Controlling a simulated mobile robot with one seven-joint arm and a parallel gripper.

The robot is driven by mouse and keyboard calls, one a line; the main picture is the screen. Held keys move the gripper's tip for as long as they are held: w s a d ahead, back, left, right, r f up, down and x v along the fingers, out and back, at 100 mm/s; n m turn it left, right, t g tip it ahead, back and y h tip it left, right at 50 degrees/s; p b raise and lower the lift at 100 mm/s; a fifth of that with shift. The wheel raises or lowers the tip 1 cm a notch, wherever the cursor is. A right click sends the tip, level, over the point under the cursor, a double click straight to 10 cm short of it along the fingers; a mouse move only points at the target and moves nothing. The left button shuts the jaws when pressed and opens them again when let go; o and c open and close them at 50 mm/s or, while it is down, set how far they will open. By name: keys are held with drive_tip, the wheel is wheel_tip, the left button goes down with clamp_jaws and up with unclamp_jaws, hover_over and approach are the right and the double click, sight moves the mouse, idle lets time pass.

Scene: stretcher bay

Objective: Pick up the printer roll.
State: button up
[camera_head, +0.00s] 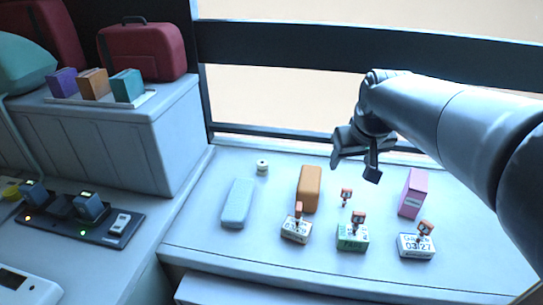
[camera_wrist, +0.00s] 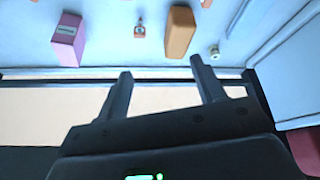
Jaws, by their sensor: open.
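The printer roll (camera_head: 262,167) is a small whitish cylinder with a dark centre. It stands on the pale counter (camera_head: 195,235), near its back edge, between the light blue case and the window side. In the wrist view the printer roll (camera_wrist: 214,51) shows small, just beyond the right fingertip and to its right. My gripper (camera_head: 354,170) is open and empty, raised above the back of the counter, well to the right of the roll. In the wrist view my gripper (camera_wrist: 161,67) has its two fingers spread with nothing between them.
A light blue case (camera_head: 237,203), an orange box (camera_head: 310,189) and a pink box (camera_head: 413,192) stand on the counter. Several small labelled blocks with orange-topped pieces line the front, including a green one (camera_head: 352,238). A raised grey cabinet (camera_head: 150,140) bounds the left.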

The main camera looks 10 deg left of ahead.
drive_tip(key=w+a+f+n+y, duration=0.1)
drive_tip(key=w+a+f+n, duration=0.25)
drive_tip(key=w+a, duration=0.85)
drive_tip(key=n+g+y, duration=0.1)
drive_tip(key=n+g, duration=0.1)
approach(263, 163)
drive_tip(key=x, duration=0.6)
drive_tip(key=shift+w+d, duration=0.15)
drive_tip(key=shift+d, duration=0.1)
drive_tip(key=x, duration=0.5)
drive_tip(key=shift+a, duration=0.3)
drive_tip(key=c, duration=1.1)
